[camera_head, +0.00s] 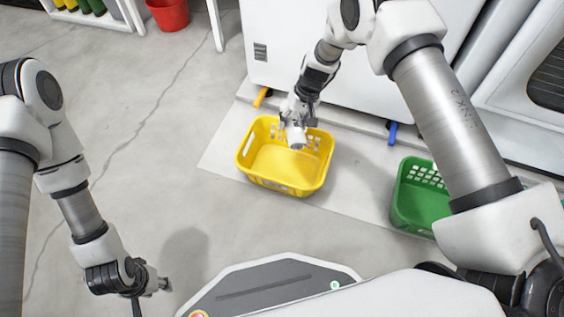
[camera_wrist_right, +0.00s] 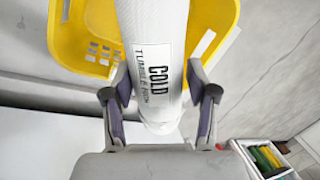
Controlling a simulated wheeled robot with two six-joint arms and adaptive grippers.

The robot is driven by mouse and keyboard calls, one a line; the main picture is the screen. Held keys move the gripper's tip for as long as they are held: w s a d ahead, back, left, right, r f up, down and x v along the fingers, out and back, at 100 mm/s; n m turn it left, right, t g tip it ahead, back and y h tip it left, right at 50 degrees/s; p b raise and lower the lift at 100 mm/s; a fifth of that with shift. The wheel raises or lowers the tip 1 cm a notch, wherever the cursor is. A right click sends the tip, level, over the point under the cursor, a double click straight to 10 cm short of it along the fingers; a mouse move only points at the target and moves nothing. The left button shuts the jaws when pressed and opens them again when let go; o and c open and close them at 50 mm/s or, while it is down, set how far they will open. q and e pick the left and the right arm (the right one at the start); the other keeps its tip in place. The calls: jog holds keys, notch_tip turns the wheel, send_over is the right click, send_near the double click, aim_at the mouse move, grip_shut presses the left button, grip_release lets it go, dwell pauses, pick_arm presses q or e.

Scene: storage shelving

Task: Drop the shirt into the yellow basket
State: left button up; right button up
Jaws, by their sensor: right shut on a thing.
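The yellow basket (camera_head: 285,183) stands on the floor in the middle of the head view and looks empty inside. My right gripper (camera_head: 295,122) is over the basket's far side. In the right wrist view its two fingers (camera_wrist_right: 160,100) are shut on a white rolled shirt (camera_wrist_right: 150,30), which has a printed label reading COLD. The shirt also shows small and white in the head view (camera_head: 296,136), over the basket. The yellow basket (camera_wrist_right: 75,45) shows behind the shirt in the wrist view. My left gripper (camera_head: 163,284) is low at the left, away from the basket; its fingers are too small to judge.
A green basket (camera_head: 412,205) stands on the floor to the right, partly behind my right arm. White machines (camera_head: 290,50) stand behind the yellow basket. A red bucket (camera_head: 168,14) and a white shelf (camera_head: 95,17) are at the back left. The floor at left is clear.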

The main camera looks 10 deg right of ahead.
notch_tip(320, 180, down, 6)
jog(key=b, duration=0.5)
jog(key=shift+r, duration=0.1)
jog(key=o, duration=1.4)
jog(key=shift+c, duration=0.2)
jog(key=v, duration=1.2)
jog(key=shift+a, duration=0.1)
